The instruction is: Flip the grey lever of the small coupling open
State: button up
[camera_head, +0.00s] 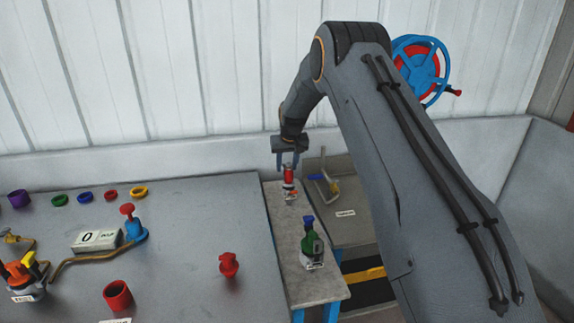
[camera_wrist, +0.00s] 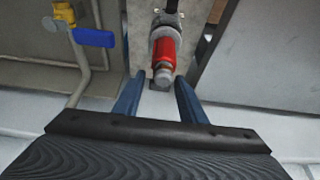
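On the narrow bench stands a small red fitting (camera_head: 289,176) with a white label at its base. In the wrist view the red fitting (camera_wrist: 164,52) has a grey collar, and a grey rounded end (camera_wrist: 163,78) points toward my gripper. I cannot tell surely whether this grey part is the lever. My gripper (camera_head: 288,165) is above the red fitting. Its two blue fingers are apart in the wrist view (camera_wrist: 158,100), with nothing clearly held between them. The grey end lies just ahead of the gap between the fingertips.
A green fitting with a blue top (camera_head: 312,245) stands nearer on the same narrow bench (camera_head: 308,281). A pipe with a blue lever handle (camera_wrist: 94,38) is close to the left of the fingers in the wrist view. The large left table (camera_head: 190,240) carries several rings and fittings.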

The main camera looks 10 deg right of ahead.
jog(key=shift+w+f, duration=0.15)
jog(key=shift+f, duration=0.2)
grip_shut()
